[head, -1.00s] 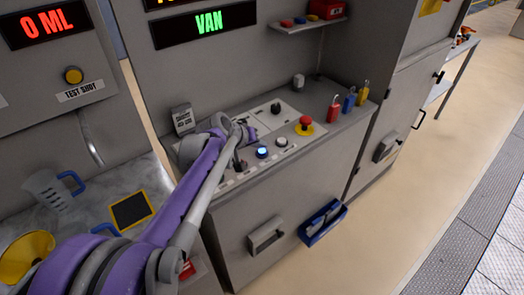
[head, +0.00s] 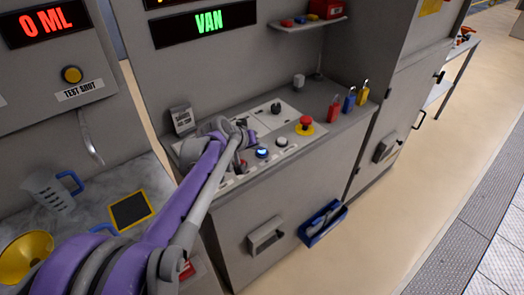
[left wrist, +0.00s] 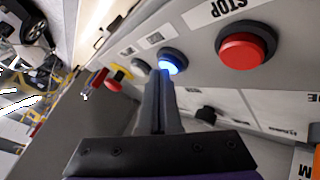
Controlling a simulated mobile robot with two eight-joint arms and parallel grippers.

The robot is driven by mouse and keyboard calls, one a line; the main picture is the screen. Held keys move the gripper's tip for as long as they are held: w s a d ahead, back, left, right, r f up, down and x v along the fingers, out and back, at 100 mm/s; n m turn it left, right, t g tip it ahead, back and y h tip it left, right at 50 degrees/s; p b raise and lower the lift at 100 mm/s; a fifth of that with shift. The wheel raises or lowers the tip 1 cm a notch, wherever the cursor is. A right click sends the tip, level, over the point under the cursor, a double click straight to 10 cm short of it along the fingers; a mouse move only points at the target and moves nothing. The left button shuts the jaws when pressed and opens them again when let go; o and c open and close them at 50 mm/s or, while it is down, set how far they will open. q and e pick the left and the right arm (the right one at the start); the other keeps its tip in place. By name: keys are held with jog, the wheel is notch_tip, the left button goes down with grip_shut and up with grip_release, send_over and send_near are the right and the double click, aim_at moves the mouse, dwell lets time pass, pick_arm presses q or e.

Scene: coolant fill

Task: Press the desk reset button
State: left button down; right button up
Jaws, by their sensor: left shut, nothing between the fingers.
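A blue-lit round button (head: 262,152) is on the sloped front of the desk console (head: 222,183), and it also shows in the left wrist view (left wrist: 173,62). Its label is not readable, so I cannot confirm that it is the reset button. A white button (head: 281,142) sits to its right. A red button labelled STOP (left wrist: 242,50) is on its other side. My left gripper (left wrist: 164,78) is shut and empty. Its fingertips overlap the lower edge of the blue button in the left wrist view; I cannot tell whether they touch. My right gripper is out of view.
A red mushroom button on a yellow base (head: 305,124) and a black knob (head: 276,107) are on the console top. A jug (head: 48,191) and a yellow funnel (head: 25,256) are on the left counter.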

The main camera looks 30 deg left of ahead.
aim_at(260, 153)
pick_arm(q)
jog(key=shift+f, duration=0.25)
dwell(0.5)
jog(key=shift+r+p, duration=0.65)
jog(key=shift+r, duration=0.3)
jog(key=shift+r, duration=0.1)
notch_tip(260, 153, up, 5)
jog(key=p, duration=0.3)
jog(key=shift+p, duration=0.4)
